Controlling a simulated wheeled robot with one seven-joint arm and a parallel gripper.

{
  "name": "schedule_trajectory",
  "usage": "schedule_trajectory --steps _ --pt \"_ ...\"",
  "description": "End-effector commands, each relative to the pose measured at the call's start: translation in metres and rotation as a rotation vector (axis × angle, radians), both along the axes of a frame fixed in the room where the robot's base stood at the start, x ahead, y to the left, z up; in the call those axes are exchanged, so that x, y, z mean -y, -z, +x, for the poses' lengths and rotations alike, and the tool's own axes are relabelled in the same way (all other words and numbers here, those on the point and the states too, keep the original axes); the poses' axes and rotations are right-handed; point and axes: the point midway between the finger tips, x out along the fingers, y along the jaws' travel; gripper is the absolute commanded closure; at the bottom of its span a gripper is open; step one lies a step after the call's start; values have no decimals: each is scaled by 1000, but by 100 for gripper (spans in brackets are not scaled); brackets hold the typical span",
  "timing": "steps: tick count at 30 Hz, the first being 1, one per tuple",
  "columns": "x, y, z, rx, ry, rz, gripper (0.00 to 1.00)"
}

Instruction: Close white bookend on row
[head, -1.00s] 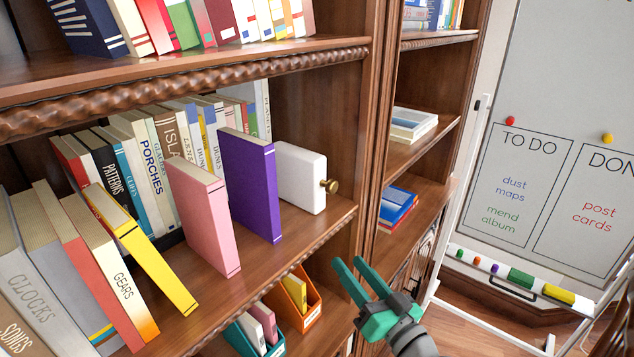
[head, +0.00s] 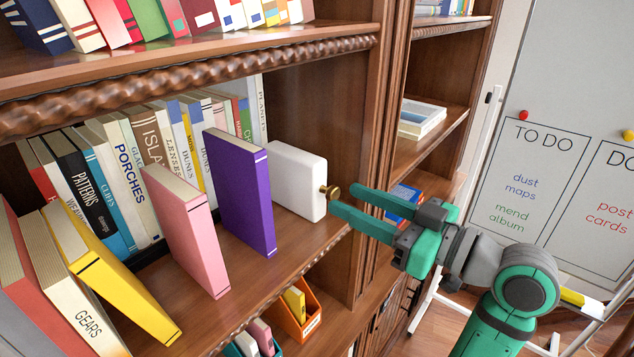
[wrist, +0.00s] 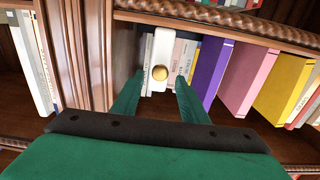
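The white bookend (head: 299,182) stands upright on the middle shelf, right of the purple book (head: 240,190). Its brass knob (head: 330,191) faces right, toward my gripper. My gripper (head: 340,198) is open at the shelf's right end, its fingertips close to the knob. In the wrist view the open fingers (wrist: 158,82) sit left and right of the knob (wrist: 160,73); I cannot tell whether they touch it. The front row also has an upright pink book (head: 188,230), a leaning yellow book (head: 112,270) and the Gears book (head: 75,300). Gaps show between yellow, pink and purple.
A row of books (head: 125,180) stands behind the front row. The upright divider (head: 372,150) is close to my gripper. The shelf above has a carved edge (head: 190,78). An orange file box (head: 298,322) sits below. The whiteboard (head: 540,170) stands right.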

Motion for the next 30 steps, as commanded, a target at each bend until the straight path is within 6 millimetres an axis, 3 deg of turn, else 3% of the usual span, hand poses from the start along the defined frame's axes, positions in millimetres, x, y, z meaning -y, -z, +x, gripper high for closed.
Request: schedule_trajectory --steps 12,28,30 --pt "-58 0 41 0 -2 1 60" --pt "-70 0 52 0 4 1 60" --pt "-70 0 52 0 4 1 77"
